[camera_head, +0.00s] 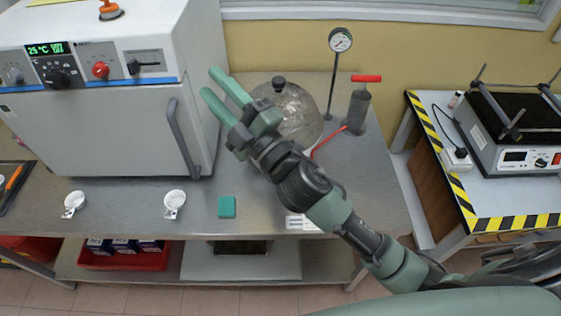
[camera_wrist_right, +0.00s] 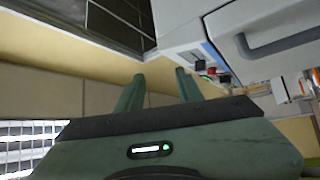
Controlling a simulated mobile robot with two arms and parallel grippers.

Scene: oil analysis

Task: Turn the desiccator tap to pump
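The desiccator (camera_head: 304,112) is a greyish glass dome on the steel bench with a dark knob (camera_head: 279,82) on top. My right gripper and forearm cover its left and front parts. A thin red piece (camera_head: 328,142) sits low at its right side; I cannot tell whether it is the tap lever or a hose. My right gripper (camera_head: 210,82) is open and empty, up and left of the dome, beside the oven's right side. Its spread fingers (camera_wrist_right: 159,73) also show in the right wrist view, with nothing between them. My left gripper is out of view.
A pressure gauge (camera_head: 340,40) on a pole and a red-handled hand pump (camera_head: 360,108) stand right of the dome. The white oven (camera_head: 100,125) fills the left.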

